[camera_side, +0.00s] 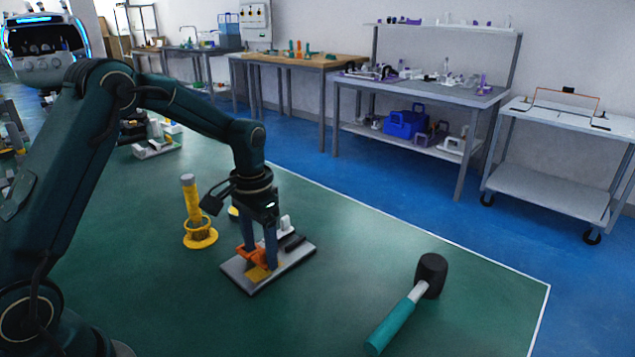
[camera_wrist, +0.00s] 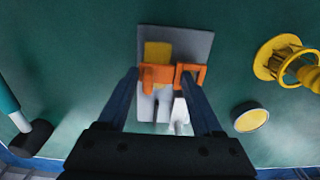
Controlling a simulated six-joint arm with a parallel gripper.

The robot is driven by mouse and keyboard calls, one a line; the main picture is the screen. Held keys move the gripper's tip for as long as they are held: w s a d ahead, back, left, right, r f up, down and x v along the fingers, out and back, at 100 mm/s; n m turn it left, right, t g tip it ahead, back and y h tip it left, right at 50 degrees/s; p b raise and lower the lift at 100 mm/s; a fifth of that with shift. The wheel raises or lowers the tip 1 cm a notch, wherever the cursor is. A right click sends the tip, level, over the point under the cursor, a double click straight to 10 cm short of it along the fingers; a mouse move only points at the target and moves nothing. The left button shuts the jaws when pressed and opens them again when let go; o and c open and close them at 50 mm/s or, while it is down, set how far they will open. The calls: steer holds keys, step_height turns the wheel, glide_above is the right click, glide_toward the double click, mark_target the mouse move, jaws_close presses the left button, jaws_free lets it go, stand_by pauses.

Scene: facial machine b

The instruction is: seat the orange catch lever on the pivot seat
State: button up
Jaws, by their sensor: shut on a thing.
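The orange catch lever (camera_side: 249,254) is between the fingers of my gripper (camera_side: 259,257), which is shut on it low over the grey base plate (camera_side: 243,280). The wrist view shows the orange lever (camera_wrist: 158,74) between the dark blue fingers (camera_wrist: 161,75), with an orange hooked part by the right finger. A yellow block (camera_wrist: 157,50) on the plate (camera_wrist: 200,44) lies just beyond the lever. White parts (camera_wrist: 163,105) show between the fingers. I cannot pick out the pivot seat for sure, nor tell whether the lever touches it.
A yellow post in a ringed stand (camera_side: 193,210) is left of the plate. A small yellow round cup (camera_wrist: 250,118) is close by. A mallet with a black head (camera_side: 431,273) lies to the right. The green table between plate and mallet is clear.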

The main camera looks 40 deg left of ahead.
steer(key=o, duration=1)
steer(key=shift+f, duration=0.65)
steer(key=shift+o, duration=0.2)
steer(key=shift+r, duration=2.6)
steer(key=o, duration=0.3)
